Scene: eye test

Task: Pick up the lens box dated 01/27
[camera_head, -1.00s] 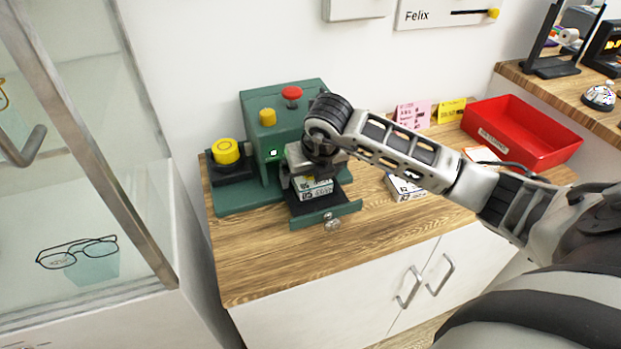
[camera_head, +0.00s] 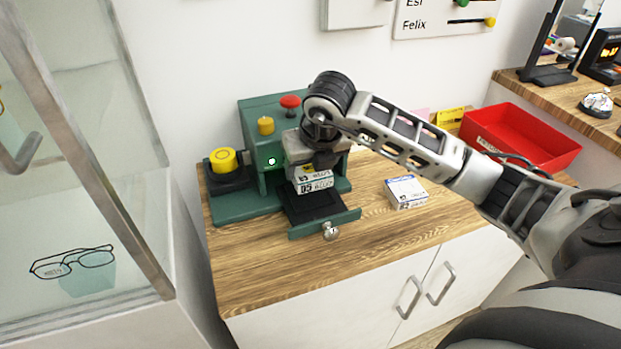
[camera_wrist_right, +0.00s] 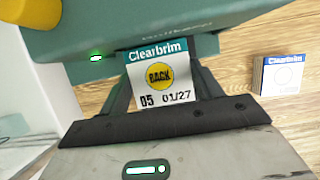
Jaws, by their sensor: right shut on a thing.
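My right gripper (camera_head: 318,163) is shut on a small white lens box (camera_head: 314,183). It holds the box just above the black tray (camera_head: 310,208) of a green machine's (camera_head: 262,135) pulled-out drawer. In the right wrist view the lens box (camera_wrist_right: 160,62) sits between the dark fingers and reads "Clearbrim", "BACK" on a yellow dot, and "05 01/27". A second white box (camera_head: 406,192) lies on the wooden counter to the right. My left gripper is not in view.
The machine has a red button (camera_head: 290,101), yellow buttons and a lit green lamp (camera_head: 272,161). A red tray (camera_head: 520,140) stands at the counter's back right. A glass case (camera_head: 75,200) with glasses is at left. The counter front is clear.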

